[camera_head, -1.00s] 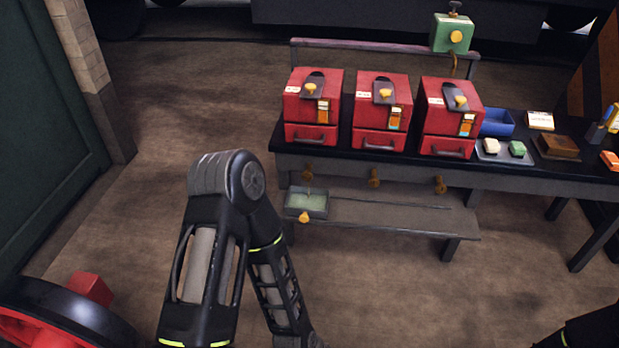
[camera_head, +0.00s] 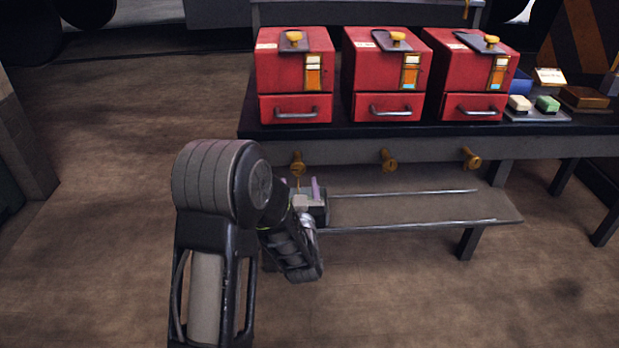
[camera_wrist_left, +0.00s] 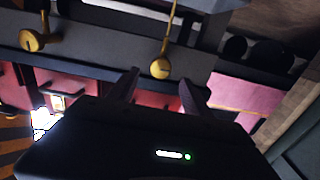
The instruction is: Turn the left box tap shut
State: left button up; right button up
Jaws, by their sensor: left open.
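The left box tap (camera_head: 298,160) is a brass tap on the bench's front rail, below the left red box (camera_head: 280,75). A thin yellow line runs down from under it. In the left wrist view, which looks upside down, the brass tap head (camera_wrist_left: 160,68) shows just beyond and between the fingertips. My left gripper (camera_head: 307,190) is open, just below and in front of this tap; its fingers (camera_wrist_left: 158,85) look apart and hold nothing. I cannot tell whether they touch the tap. My right gripper is not in view.
Two more brass taps, the middle one (camera_head: 389,160) and the right one (camera_head: 471,157), sit along the rail under the other red boxes. A low shelf (camera_head: 420,208) with two rails lies below. The floor at left is clear.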

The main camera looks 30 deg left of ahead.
aim_at(298, 169)
pick_arm(q)
jog(key=shift+a+r, duration=0.1)
jog(key=shift+r, duration=0.2)
jog(key=shift+w+f, duration=0.1)
jog(key=b+x, duration=0.1)
jog(key=x, duration=0.6)
jog(key=shift+w+a+b, duration=0.25)
jog(key=shift+b, duration=0.15)
grip_shut()
